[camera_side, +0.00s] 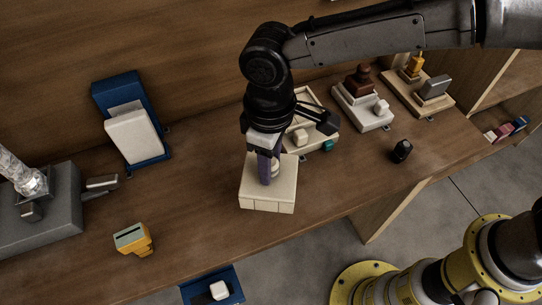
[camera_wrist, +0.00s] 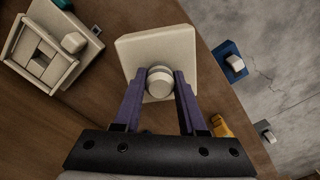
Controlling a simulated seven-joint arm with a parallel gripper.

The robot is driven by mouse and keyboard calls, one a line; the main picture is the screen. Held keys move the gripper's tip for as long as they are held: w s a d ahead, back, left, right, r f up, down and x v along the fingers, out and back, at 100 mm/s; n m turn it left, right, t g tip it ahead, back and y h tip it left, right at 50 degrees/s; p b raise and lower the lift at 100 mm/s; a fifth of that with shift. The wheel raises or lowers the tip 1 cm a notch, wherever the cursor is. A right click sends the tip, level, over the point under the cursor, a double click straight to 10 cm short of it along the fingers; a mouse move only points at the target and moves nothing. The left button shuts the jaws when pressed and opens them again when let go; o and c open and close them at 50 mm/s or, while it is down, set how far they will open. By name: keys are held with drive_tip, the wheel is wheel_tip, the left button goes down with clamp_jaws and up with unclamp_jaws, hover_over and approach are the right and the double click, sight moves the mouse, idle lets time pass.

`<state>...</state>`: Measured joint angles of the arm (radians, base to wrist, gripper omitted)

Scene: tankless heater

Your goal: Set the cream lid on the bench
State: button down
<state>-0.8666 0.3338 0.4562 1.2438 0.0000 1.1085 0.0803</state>
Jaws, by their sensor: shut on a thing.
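The cream lid (camera_side: 268,198) is a square slab with a round knob on top. In the wrist view the lid (camera_wrist: 156,50) lies beyond my fingertips, with its knob (camera_wrist: 159,84) between the two purple fingers. My gripper (camera_side: 268,172) points down and is shut on the knob; it also shows in the wrist view (camera_wrist: 159,92). The lid is over the front part of the wooden bench (camera_side: 190,215). I cannot tell whether its underside touches the bench.
An open cream box (camera_wrist: 42,50) with inner compartments stands close behind the lid. A yellow block (camera_side: 133,239) sits toward the front left. A black knob (camera_side: 402,150) stands to the right. Bare bench lies left of the lid; the bench's front edge is near.

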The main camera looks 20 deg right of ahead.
drive_tip(key=shift+f, duration=3)
drive_tip(key=shift+f, duration=0.45)
drive_tip(key=shift+c, duration=1.9)
unclamp_jaws()
wheel_tip(320, 180, up, 14)
drive_tip(key=shift+f, duration=0.1)
drive_tip(key=shift+a, duration=0.1)
